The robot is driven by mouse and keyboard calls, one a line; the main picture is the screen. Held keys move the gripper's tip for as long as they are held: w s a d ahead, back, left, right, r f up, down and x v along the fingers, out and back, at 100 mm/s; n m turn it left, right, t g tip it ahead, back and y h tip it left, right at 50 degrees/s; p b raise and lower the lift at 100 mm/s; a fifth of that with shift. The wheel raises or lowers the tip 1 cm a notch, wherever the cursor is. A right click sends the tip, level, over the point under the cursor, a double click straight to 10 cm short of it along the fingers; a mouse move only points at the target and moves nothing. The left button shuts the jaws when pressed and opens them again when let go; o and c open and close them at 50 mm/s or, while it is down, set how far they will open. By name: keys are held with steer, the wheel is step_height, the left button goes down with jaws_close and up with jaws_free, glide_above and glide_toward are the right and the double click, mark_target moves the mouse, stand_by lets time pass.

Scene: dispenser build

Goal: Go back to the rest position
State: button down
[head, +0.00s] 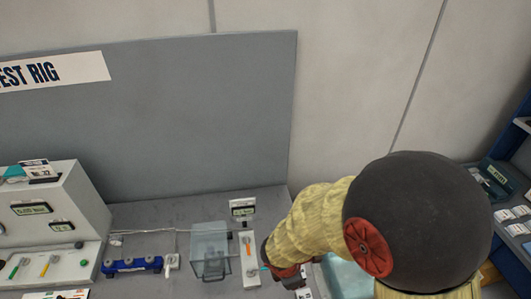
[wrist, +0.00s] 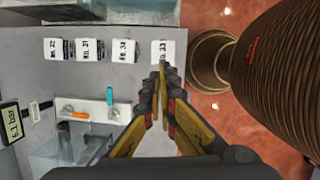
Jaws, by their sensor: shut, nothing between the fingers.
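My gripper (wrist: 163,80) is shut and empty in the wrist view, its yellow and black fingers meeting at the tips. The tips appear over or near a white numbered block (wrist: 161,48) at the right end of a row of similar blocks; I cannot tell whether they touch. In the head view my arm comes in from the lower right. The gripper end (head: 290,278) is low beside the white panel with levers, and its fingertips are mostly hidden.
A clear box (head: 210,250) stands beside the lever panel (head: 249,262). A blue rack (head: 132,265) and a grey console (head: 50,210) are further left. A grey backboard (head: 190,120) rises behind. In the wrist view, reddish floor (wrist: 222,15) shows past the bench edge.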

steer(key=s+d+r+m+t+y+b, duration=0.1)
steer(key=s+d+r+m+t+b, duration=0.1)
steer(key=m+b, duration=0.8)
steer(key=s+d+r+m+t+y+b, duration=0.1)
steer(key=s+d+r+m+b, duration=0.4)
steer(key=m+b, duration=0.5)
steer(key=shift+s+d+m+t+y+b, duration=0.4)
steer(key=shift+d+t+b, duration=0.2)
steer(key=shift+d+b, duration=0.6)
stand_by(4.1)
